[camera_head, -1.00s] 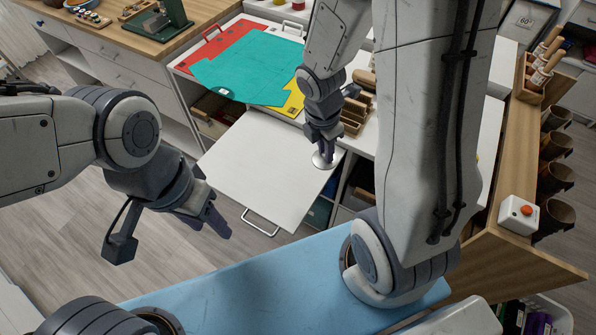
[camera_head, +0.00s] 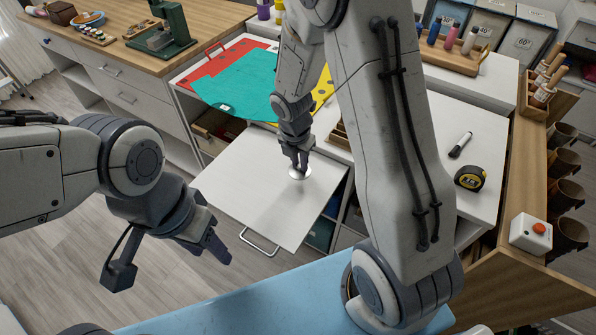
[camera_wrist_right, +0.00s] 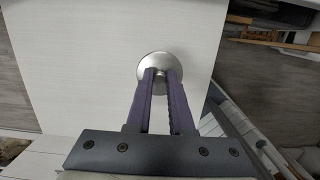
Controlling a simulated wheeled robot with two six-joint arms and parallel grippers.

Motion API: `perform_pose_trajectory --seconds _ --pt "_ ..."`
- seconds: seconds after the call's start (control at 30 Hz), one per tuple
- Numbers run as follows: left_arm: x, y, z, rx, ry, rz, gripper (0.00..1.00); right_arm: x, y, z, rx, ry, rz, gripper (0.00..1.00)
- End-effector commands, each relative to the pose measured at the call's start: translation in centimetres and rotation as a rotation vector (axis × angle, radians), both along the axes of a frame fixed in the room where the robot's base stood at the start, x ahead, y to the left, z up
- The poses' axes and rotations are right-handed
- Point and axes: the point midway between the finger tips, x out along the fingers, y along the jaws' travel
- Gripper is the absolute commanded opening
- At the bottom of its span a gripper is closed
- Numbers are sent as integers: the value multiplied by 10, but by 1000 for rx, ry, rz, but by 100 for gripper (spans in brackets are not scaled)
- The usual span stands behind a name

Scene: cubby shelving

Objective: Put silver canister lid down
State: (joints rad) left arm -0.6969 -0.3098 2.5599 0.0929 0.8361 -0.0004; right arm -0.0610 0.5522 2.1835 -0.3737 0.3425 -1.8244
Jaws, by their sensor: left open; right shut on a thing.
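The silver canister lid (camera_head: 300,174) is a small round metal disc with a knob. My right gripper (camera_head: 299,165) is shut on its knob, over the white pull-out board (camera_head: 250,195). In the right wrist view the lid (camera_wrist_right: 155,64) sits at the tips of my right gripper (camera_wrist_right: 160,75), above the white board (camera_wrist_right: 80,60). I cannot tell whether the lid touches the board. My left gripper (camera_head: 212,240) is open and empty, left of the board and over the floor.
The board has a metal handle (camera_head: 258,243) at its front and much bare surface. Teal (camera_head: 240,90) and red sheets lie behind it. A tape measure (camera_head: 470,177) and a marker (camera_head: 460,145) lie on the white top at right. A red-button box (camera_head: 530,233) stands further right.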

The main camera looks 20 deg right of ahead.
Motion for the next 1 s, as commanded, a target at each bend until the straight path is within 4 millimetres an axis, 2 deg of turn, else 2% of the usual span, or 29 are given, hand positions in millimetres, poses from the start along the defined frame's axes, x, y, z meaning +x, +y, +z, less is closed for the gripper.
perform_pose_trajectory --seconds 0.13,0.3,0.37,0.8,0.83,0.9,1.0 --pt "0 0 -2 0 0 0 50 5 2 -10 0 2 0 0" --pt "0 0 -10 0 0 0 50 4 2 -37 -1 4 0 0" --pt "0 0 -11 0 0 0 50 5 2 -42 0 2 0 0" --pt "0 0 -13 0 0 0 50 5 2 -48 0 1 -1 0" --pt "0 0 -13 0 0 0 50 5 2 -47 -1 1 -1 28" --pt "0 0 -12 0 0 0 50 5 2 -47 0 0 -1 50" --pt "0 0 -12 0 0 0 50 5 2 -47 0 0 -1 50"
